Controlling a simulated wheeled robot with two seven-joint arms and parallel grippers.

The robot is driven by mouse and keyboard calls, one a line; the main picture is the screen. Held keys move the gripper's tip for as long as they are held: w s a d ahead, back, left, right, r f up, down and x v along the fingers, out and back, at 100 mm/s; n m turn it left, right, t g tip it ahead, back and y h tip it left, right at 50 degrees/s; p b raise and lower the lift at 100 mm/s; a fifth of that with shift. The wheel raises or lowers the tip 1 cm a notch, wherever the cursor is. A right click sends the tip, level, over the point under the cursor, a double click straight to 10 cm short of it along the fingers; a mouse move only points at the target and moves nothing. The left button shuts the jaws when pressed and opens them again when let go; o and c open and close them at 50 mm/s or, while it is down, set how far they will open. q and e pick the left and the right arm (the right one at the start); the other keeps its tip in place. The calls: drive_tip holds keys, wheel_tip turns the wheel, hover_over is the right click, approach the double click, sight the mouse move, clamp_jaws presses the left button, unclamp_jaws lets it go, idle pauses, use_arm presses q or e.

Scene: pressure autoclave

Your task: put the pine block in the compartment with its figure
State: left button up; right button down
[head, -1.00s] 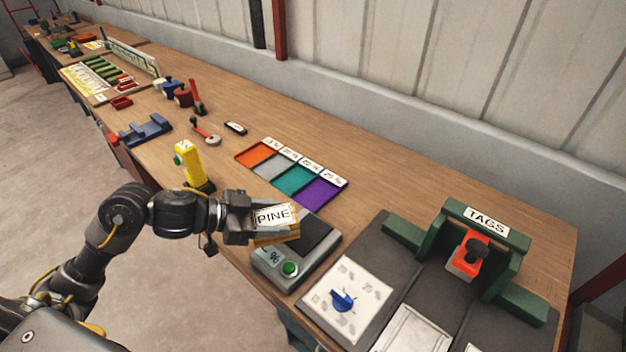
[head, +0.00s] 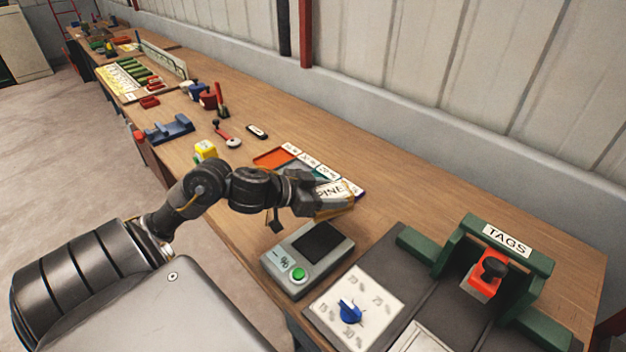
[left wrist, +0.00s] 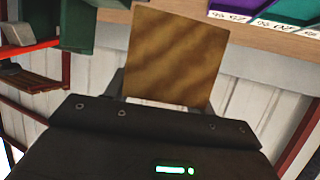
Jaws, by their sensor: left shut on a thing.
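My left gripper (head: 318,198) is shut on the pine block (head: 338,205), a wooden block with a white PINE label on top. It is held up above the bench, between the grey meter and the coloured compartments. In the left wrist view the block's brown-grained face (left wrist: 175,60) stands out from the jaws. The compartment tray (head: 268,159) has an orange compartment at its left. My gripper and the block hide most of the others in the head view. Purple (left wrist: 235,5) and teal (left wrist: 290,8) compartments with percent labels show in the left wrist view. My right gripper is not in view.
The grey meter (head: 318,275) with a green button stands in front of the block. A dial panel (head: 352,308) and the green TAGS press (head: 500,245) are at the right. A yellow device (head: 205,150) stands behind my arm.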

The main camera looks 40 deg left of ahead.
use_arm(q)
drive_tip(key=a+r+n+t+y, duration=0.1)
drive_tip(key=a+r+n+y, duration=0.25)
drive_tip(key=a, duration=0.35)
drive_tip(key=shift+n+y, duration=0.25)
drive_tip(key=shift+y, duration=0.2)
drive_tip(key=w+a+f+b, duration=0.1)
drive_tip(key=w+a+f, duration=0.2)
drive_tip(key=w+a+f+b, duration=0.1)
drive_tip(key=w+a+f, duration=0.1)
drive_tip(key=w+f, duration=0.1)
drive_tip(key=w+a+f+b, duration=0.2)
drive_tip(key=w+a+f, duration=0.1)
drive_tip(key=w, duration=0.1)
drive_tip(key=shift+w+a+f, duration=0.2)
drive_tip(key=shift+w+a, duration=0.05)
drive_tip(key=shift+a, duration=0.05)
drive_tip(key=shift+w+a+f, duration=0.15)
drive_tip(key=shift+w+f, duration=0.05)
drive_tip(key=shift+f, duration=0.05)
drive_tip(key=shift+w+a+f, duration=0.1)
drive_tip(key=shift+f, duration=0.8)
drive_tip(key=shift+w+a+f, duration=0.1)
drive_tip(key=shift+f, duration=0.8)
drive_tip(key=shift+f, duration=0.1)
drive_tip(key=o, duration=1.1)
